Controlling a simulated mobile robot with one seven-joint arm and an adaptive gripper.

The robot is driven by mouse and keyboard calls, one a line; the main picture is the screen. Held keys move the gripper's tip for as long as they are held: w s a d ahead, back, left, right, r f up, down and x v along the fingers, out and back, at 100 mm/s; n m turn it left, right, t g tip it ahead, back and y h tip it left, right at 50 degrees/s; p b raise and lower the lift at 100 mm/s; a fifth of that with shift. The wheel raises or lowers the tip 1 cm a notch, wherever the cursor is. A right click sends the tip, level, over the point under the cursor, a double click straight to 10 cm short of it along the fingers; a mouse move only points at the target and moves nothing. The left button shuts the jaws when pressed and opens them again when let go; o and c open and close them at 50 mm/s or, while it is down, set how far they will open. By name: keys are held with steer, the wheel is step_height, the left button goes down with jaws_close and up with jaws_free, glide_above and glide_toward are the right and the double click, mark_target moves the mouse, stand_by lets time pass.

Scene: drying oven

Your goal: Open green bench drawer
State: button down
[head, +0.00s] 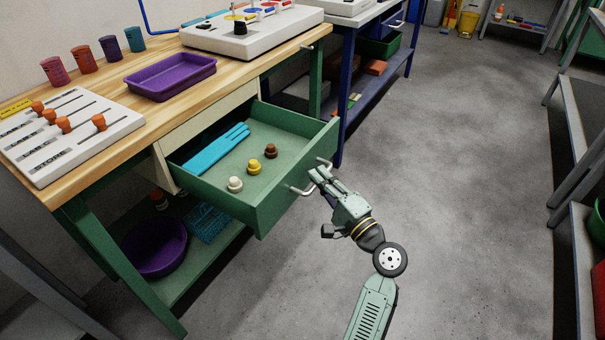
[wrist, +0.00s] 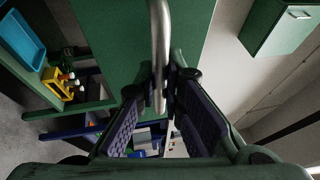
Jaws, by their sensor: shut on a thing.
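The green bench drawer (head: 285,196) is pulled far out from under the wooden bench top. Inside it lie a blue tool-like piece (head: 215,150) and three small knobs: white (head: 235,184), yellow (head: 254,166) and brown (head: 270,151). A light metal handle (head: 301,190) is on the drawer front. My gripper (head: 318,177) is at the front, shut on the handle. In the wrist view the handle bar (wrist: 160,50) runs between the two dark finger pads (wrist: 165,100). The part of the handle between the fingers is partly hidden.
On the bench (head: 75,155) are a purple tray (head: 170,88), several colored cups, a slider panel (head: 105,140) and a white control box (head: 255,38). A purple bowl (head: 153,262) is on the lower shelf. The grey floor (head: 460,180) to the right is clear up to a grey rack.

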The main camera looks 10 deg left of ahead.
steer(key=shift+s+d, duration=0.35)
steer(key=shift+d, duration=0.45)
steer(key=c, duration=1.7)
jaws_free()
steer(key=v, duration=1.2)
steer(key=shift+f, duration=0.1)
